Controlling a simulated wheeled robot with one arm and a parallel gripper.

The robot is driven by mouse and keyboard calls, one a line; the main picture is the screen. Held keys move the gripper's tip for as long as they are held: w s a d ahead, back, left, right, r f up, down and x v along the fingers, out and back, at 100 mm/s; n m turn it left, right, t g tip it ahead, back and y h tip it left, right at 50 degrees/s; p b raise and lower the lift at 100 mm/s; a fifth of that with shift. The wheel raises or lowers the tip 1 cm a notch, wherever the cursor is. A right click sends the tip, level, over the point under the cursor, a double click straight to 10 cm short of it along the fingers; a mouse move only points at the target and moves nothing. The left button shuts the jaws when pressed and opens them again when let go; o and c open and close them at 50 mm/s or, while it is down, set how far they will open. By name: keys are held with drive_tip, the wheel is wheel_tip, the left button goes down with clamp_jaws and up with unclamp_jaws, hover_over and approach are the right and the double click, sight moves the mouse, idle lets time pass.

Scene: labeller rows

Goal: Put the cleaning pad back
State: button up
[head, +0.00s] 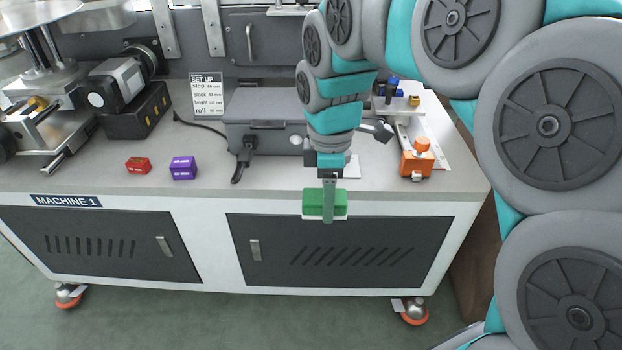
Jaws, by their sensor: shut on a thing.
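My gripper (328,220) points down in front of the bench's front edge. It is shut on a green block with a pale underside, which looks like the cleaning pad (312,203). One finger crosses the pad's near face. The pad appears held in the air, overlapping the bench's front rim in the picture; its exact height and distance from the rim I cannot tell. A white flat piece (353,167) lies on the bench just behind my gripper, partly hidden by it.
A red block (138,165) and a purple block (183,168) sit on the bench (232,188) to the left. An orange stop block (417,160) on a metal rail stands at right. A grey box (262,125) with a black cable and a set-up sign (207,93) stand behind.

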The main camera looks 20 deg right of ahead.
drive_tip(key=p, duration=0.2)
hover_over(301, 178)
drive_tip(key=shift+s+f, duration=0.1)
drive_tip(key=shift+f, duration=2.4)
drive_tip(key=shift+f, duration=0.15)
drive_tip(key=o, duration=1.3)
wheel_tip(301, 178, up, 12)
drive_tip(key=shift+r+b, duration=0.2)
drive_tip(key=shift+b, duration=0.1)
